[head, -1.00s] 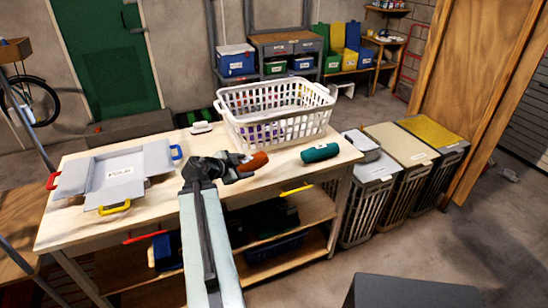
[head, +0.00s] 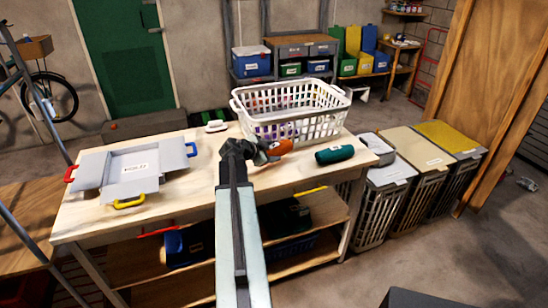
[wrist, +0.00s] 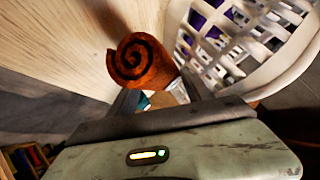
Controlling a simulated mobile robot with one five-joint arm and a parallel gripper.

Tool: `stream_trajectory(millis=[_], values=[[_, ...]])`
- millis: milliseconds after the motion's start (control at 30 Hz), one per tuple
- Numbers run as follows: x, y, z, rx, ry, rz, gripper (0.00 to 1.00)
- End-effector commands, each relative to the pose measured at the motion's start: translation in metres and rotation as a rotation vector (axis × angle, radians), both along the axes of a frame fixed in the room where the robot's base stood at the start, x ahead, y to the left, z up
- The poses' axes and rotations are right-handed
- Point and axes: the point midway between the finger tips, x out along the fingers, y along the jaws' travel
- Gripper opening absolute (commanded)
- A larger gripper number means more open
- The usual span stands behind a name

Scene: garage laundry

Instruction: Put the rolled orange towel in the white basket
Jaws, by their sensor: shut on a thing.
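The rolled orange towel (head: 280,147) is in my gripper (head: 268,152), just in front of the white basket and over the table. In the wrist view the towel (wrist: 140,62) shows its spiral end, and my gripper (wrist: 160,95) is shut on it. The white basket (head: 300,128) stands on the back right of the table, with purple and other coloured items inside. Its slatted wall (wrist: 255,55) is close to the right of the towel in the wrist view. Whether the towel touches the table is hard to tell.
A rolled teal towel (head: 335,154) lies on the table to the right of my gripper. An open grey box with coloured handles (head: 133,172) lies at the left of the wooden table (head: 185,212). A small white object (head: 216,126) lies left of the basket. Hampers (head: 388,185) stand at right.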

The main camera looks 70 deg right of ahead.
Motion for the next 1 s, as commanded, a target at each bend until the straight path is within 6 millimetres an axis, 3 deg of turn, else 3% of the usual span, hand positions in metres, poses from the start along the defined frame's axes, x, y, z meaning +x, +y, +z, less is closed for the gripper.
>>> stream_trajectory(millis=[133, 233, 333, 667, 700, 733, 1000], values=[[-0.001, -0.015, -0.002, 0.000, 0.000, -0.002, 0.07], [-0.005, -0.014, -0.028, 0.000, 0.000, -0.006, 0.07], [-0.007, -0.015, -0.041, 0.000, 0.000, -0.008, 0.07], [-0.007, -0.015, -0.039, 0.001, 0.000, -0.008, 0.07], [-0.008, -0.015, -0.038, 0.001, -0.001, -0.009, 0.69], [-0.008, -0.016, -0.038, 0.000, 0.000, -0.010, 0.78], [-0.009, -0.016, -0.037, 0.000, 0.000, -0.012, 0.81]])
